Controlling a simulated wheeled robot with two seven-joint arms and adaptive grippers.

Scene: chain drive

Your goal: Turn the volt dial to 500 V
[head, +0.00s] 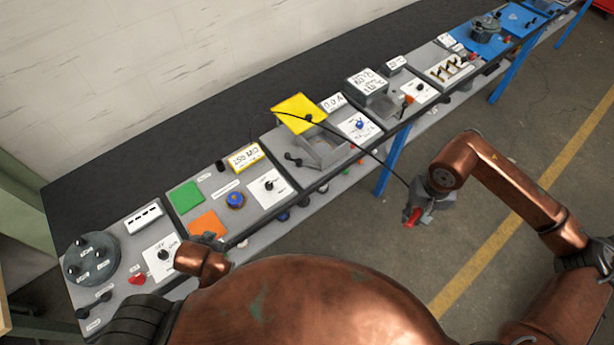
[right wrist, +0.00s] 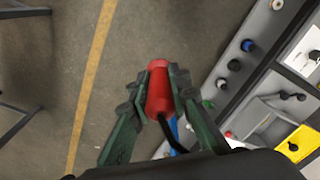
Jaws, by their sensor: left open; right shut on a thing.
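Several dials stand on the bench panels, and their labels are too small to read surely. One black dial knob (head: 268,186) is on a white plate on the panel with the 250 MΩ display (head: 245,157). Another black knob (head: 163,255) is on a white plate on the leftmost panel. I cannot tell which is the volt dial. My left gripper (head: 208,237) is open, low over the bench edge by the orange square (head: 206,223), its fingers partly hidden. My right gripper (head: 416,212) is shut on a red probe handle (right wrist: 160,90), over the floor away from the bench.
A blue knob (head: 235,199) and green square (head: 186,197) are on the 250 MΩ panel. A round grey unit (head: 91,259) stands far left. Open floor lies right.

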